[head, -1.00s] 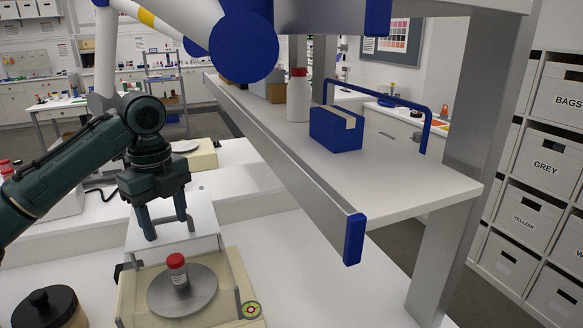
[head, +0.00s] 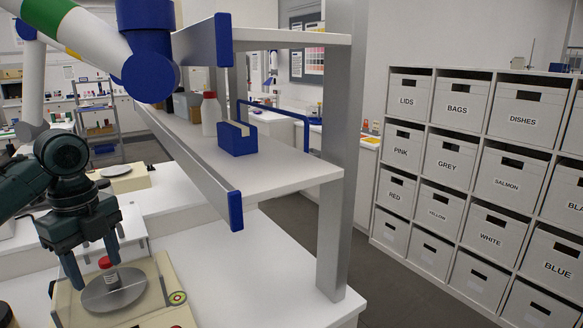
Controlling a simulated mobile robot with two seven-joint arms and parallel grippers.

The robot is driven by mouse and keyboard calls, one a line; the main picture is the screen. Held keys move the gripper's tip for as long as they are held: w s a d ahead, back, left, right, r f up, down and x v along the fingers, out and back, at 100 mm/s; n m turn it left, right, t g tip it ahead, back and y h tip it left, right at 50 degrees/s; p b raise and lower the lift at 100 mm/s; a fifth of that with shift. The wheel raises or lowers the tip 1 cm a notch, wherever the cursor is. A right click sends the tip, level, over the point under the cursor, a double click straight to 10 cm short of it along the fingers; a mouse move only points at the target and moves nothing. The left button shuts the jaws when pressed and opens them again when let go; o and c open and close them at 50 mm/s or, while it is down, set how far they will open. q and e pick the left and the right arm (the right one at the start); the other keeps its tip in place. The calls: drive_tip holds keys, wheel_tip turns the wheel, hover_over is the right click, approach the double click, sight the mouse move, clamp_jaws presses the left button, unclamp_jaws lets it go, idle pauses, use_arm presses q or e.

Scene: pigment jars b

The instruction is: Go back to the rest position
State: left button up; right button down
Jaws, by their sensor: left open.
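My left gripper (head: 93,270) hangs at the lower left with its fingers pointing down and apart. It is open and empty, over the balance. A small jar with a red lid (head: 108,272) stands upright on the round metal pan (head: 125,294) of the cream balance (head: 172,318). The jar is close to the fingers in the picture; I cannot tell the exact gap, but they do not grip it. My right gripper is not in view.
A shelf unit (head: 265,182) with a metal post (head: 335,235) stands right of the balance, holding a blue box (head: 237,139) and a white bottle (head: 210,115). Labelled bins (head: 440,160) fill the right wall. The bench (head: 230,265) below the shelf is clear.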

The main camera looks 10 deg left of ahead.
use_arm(q)
drive_tip(key=s+d+f+n+t+h, duration=0.1)
drive_tip(key=s+d+f+n, duration=0.1)
drive_tip(key=d+f, duration=0.75)
drive_tip(key=s+d+f+n+t, duration=0.1)
drive_tip(key=s+d+f+n, duration=0.2)
drive_tip(key=d+f, duration=0.65)
drive_tip(key=s+d+f+n+t+h, duration=0.1)
drive_tip(key=s+d+f+n, duration=0.1)
drive_tip(key=s+f+n, duration=0.35)
drive_tip(key=s+a+f+n+y, duration=0.25)
drive_tip(key=s+a+n, duration=0.25)
drive_tip(key=s+n, duration=0.4)
drive_tip(key=w+d+f+t+h, duration=0.1)
drive_tip(key=w+d+f+t, duration=0.1)
drive_tip(key=f, duration=0.3)
drive_tip(key=w+d+f+m+t+h, duration=0.1)
drive_tip(key=w+d+f+t+h, duration=0.1)
drive_tip(key=d+f+t, duration=0.1)
wheel_tip(320, 180, down, 2)
drive_tip(key=shift+w+d+t, duration=0.35)
drive_tip(key=shift+d+t, duration=0.05)
drive_tip(key=shift+t, duration=0.5)
drive_tip(key=shift+c, duration=0.5)
